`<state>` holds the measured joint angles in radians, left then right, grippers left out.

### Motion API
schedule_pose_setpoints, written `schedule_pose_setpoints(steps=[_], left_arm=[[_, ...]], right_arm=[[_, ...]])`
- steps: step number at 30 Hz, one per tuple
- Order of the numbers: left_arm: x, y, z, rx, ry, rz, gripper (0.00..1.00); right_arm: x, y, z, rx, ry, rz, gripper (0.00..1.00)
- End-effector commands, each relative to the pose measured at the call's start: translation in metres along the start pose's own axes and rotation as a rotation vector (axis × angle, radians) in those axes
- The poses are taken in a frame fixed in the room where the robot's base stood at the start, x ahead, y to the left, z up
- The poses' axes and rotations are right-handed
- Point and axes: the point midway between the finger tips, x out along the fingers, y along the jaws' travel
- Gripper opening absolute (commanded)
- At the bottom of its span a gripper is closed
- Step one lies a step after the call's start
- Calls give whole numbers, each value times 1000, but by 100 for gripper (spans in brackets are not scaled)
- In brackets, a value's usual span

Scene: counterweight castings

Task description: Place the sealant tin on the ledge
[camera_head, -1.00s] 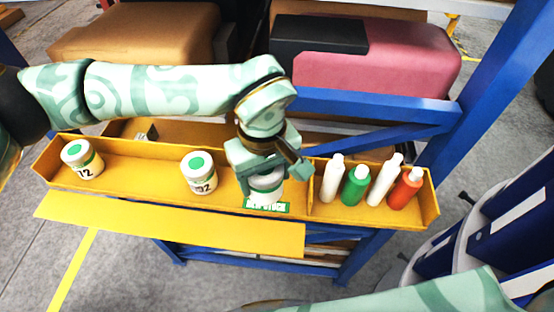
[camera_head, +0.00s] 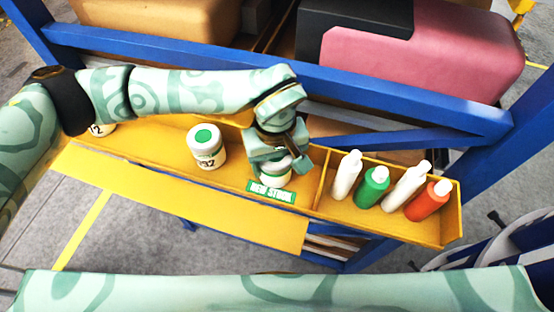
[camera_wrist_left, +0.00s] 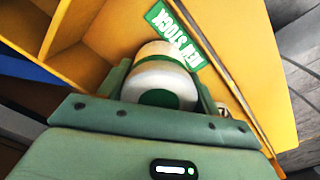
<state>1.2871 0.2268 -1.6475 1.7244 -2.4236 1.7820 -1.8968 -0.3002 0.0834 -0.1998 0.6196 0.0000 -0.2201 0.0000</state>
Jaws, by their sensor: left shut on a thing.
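My left gripper (camera_head: 277,160) is shut around a white tin (camera_head: 277,177) with a green lid, which also shows between the fingers in the left wrist view (camera_wrist_left: 158,80). The arm partly hides this tin in the head view. The tin is above or in the yellow trough (camera_head: 225,185), behind the green "NEW STOCK" label (camera_head: 271,191); whether it touches the floor of the trough I cannot tell. A yellow ledge (camera_head: 190,215) runs along the trough's front, bare on top. My right gripper is out of view.
A second tin (camera_head: 206,148) stands left of the gripper, and another (camera_head: 103,129) is mostly hidden by my arm. Right of a divider stand white, green (camera_head: 372,188) and orange-red (camera_head: 428,201) bottles. Blue rack beams (camera_head: 400,92) run behind.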

Motion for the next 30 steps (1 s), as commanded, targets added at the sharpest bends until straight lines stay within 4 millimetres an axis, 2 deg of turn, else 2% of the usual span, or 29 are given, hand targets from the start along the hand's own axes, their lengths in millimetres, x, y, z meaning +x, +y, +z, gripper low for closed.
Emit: schedule_pose_setpoints(steps=[2, 3, 4, 5, 13, 15, 17, 30], left_arm=[[3, 0, 0, 1, 1, 0, 32], [2, 0, 0, 0, 1, 0, 74], [2, 0, 0, 0, 1, 0, 83], [2, 0, 0, 0, 1, 0, 85], [1, 0, 0, 0, 0, 0, 85], [-3, 0, 0, 0, -1, 0, 85], [-9, 1, -1, 0, 4, 3, 85], [-102, 0, -1, 0, 4, 1, 85]], right_arm=[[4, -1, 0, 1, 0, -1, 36], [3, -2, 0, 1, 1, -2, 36], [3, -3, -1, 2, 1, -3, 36], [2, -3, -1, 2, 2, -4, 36], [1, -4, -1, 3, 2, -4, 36], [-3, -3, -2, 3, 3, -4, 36], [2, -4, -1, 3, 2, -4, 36], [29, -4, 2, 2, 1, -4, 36]])
